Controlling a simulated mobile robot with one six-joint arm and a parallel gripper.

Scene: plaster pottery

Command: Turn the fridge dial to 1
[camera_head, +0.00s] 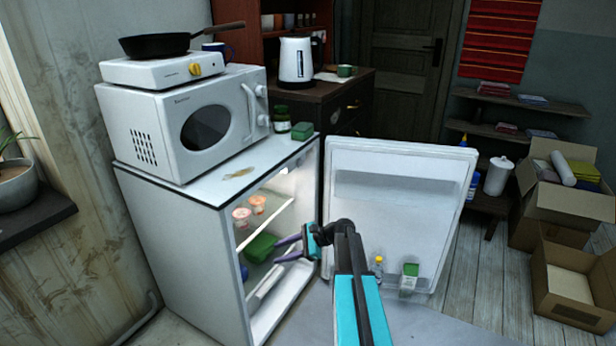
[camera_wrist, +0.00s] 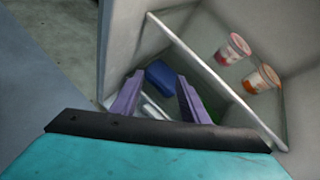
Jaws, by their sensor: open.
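The white fridge (camera_head: 180,235) stands open at the left centre, with its door (camera_head: 400,190) swung out to the right. No dial can be made out inside it in either view. My gripper (camera_head: 277,250) is open and empty, reaching from the right into the fridge opening below the upper shelf. In the wrist view my gripper (camera_wrist: 155,90) points into the fridge interior, its purple fingers apart, with a blue item (camera_wrist: 161,76) beyond them. The glass shelf's white front edge (camera_wrist: 200,65) runs diagonally past the fingers.
Two cups (camera_head: 250,209) stand on the upper shelf. A green container (camera_head: 260,247) lies below. A bottle (camera_head: 379,265) and a green-and-white carton (camera_head: 409,277) sit in the door's lower rack. A microwave (camera_head: 180,125) stands on top. Cardboard boxes (camera_head: 565,195) are at right.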

